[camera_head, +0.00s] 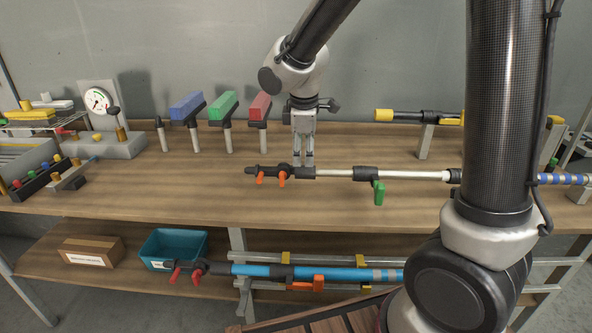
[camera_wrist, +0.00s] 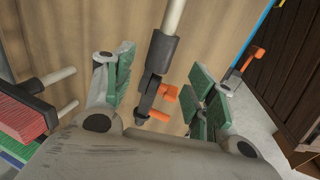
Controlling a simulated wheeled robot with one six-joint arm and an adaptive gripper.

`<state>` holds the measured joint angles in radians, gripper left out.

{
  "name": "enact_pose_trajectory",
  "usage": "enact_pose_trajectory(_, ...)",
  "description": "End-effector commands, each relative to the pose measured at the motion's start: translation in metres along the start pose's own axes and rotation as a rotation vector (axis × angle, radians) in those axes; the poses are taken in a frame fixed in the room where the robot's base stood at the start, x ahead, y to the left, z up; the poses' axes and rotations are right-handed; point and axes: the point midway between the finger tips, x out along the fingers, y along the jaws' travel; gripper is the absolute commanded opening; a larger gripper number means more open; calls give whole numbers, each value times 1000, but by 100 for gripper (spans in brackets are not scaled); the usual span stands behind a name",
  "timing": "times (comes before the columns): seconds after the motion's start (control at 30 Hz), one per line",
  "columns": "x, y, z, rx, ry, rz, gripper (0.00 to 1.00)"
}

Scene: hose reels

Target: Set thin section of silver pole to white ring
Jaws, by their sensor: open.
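The silver pole (camera_head: 415,175) lies sideways along the upper shelf's front, with a black end carrying orange levers (camera_head: 270,176) and a green lever (camera_head: 379,192) further right. A blue-and-white banded section (camera_head: 568,179) shows at the far right; my arm hides the stretch before it. I cannot clearly pick out a white ring. My gripper (camera_head: 303,163) points down, open, at the pole's black left end. In the wrist view the black end (camera_wrist: 158,55) and orange levers (camera_wrist: 164,96) lie between the green-padded fingers; I see no grip on it.
Blue (camera_head: 186,106), green (camera_head: 223,105) and red (camera_head: 260,106) blocks stand on posts behind. A yellow-ended black tool (camera_head: 420,115) lies at the back right. A gauge (camera_head: 97,101) stands left. Below are a teal bin (camera_head: 172,246), a cardboard box (camera_head: 91,252) and a blue pole (camera_head: 345,273).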

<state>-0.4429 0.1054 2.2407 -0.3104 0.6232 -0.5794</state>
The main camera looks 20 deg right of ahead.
Motion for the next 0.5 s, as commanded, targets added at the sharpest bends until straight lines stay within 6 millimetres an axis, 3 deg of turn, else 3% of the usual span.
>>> enact_pose_trajectory(0.3, 52, -2, 2, 1, -4, -5, 56)
enact_pose_trajectory(0.5, 71, -1, 1, 2, -2, -3, 56)
